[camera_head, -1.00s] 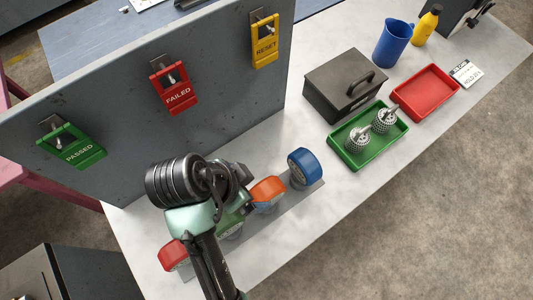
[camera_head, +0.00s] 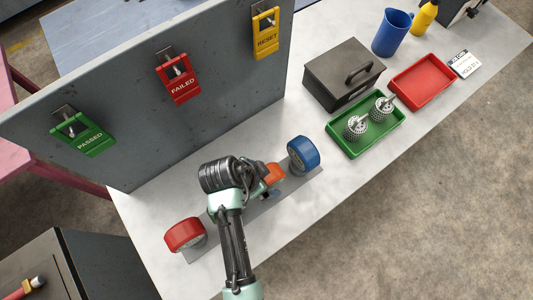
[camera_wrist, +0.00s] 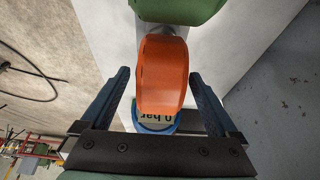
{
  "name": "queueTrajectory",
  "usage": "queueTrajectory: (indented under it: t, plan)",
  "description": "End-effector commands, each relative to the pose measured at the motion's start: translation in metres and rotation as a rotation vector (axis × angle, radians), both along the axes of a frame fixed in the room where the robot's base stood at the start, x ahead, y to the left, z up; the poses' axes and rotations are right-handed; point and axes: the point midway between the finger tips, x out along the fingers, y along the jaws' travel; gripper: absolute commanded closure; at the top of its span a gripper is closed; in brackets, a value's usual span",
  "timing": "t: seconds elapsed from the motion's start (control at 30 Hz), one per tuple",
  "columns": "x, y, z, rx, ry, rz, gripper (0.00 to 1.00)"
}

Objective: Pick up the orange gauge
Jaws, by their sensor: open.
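The orange gauge (camera_head: 274,173) stands in the row on the bench, partly hidden by my arm in the head view. In the wrist view the orange gauge (camera_wrist: 163,72) lies between the two dark blue fingers of my gripper (camera_wrist: 160,76). The fingers are spread wide, with a visible gap on each side of it. In the head view my gripper (camera_head: 262,187) is at the orange gauge, mostly hidden behind the wrist.
A blue gauge (camera_head: 303,154) stands close on the right, and a red gauge (camera_head: 185,235) on the left. A green gauge (camera_wrist: 180,8) is beside the orange one in the wrist view. An upright grey panel (camera_head: 135,95) stands behind. A green tray (camera_head: 345,148) is farther right.

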Motion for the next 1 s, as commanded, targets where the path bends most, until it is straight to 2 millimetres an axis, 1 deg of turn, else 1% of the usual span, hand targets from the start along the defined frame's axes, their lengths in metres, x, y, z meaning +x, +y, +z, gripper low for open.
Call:
queueTrajectory:
  t: [0.13,0.4,0.47,0.6,0.67,0.7,0.87,0.9,0.93,1.0]
  plan:
    - [0.0029,-0.0044,-0.0109,0.0,0.0,-0.001,0.05]
    - [0.0036,-0.0049,-0.0132,0.001,-0.001,-0.001,0.05]
    - [0.0036,-0.0049,-0.0131,0.0,-0.002,-0.001,0.16]
    - [0.0035,-0.0049,-0.013,0.0,-0.002,-0.001,0.41]
    - [0.0035,-0.0048,-0.0129,0.0,-0.002,-0.001,0.52]
    - [0.0034,-0.0049,-0.0129,0.0,-0.002,-0.001,0.59]
    - [0.0035,-0.0048,-0.0128,0.0,-0.002,-0.001,0.88]
    - [0.0035,-0.0048,-0.0127,0.0,-0.002,-0.001,0.95]
    - [0.0035,-0.0048,-0.0127,0.0,-0.002,-0.001,1.0]
    - [0.0035,-0.0048,-0.0127,0.0,-0.002,-0.001,1.0]
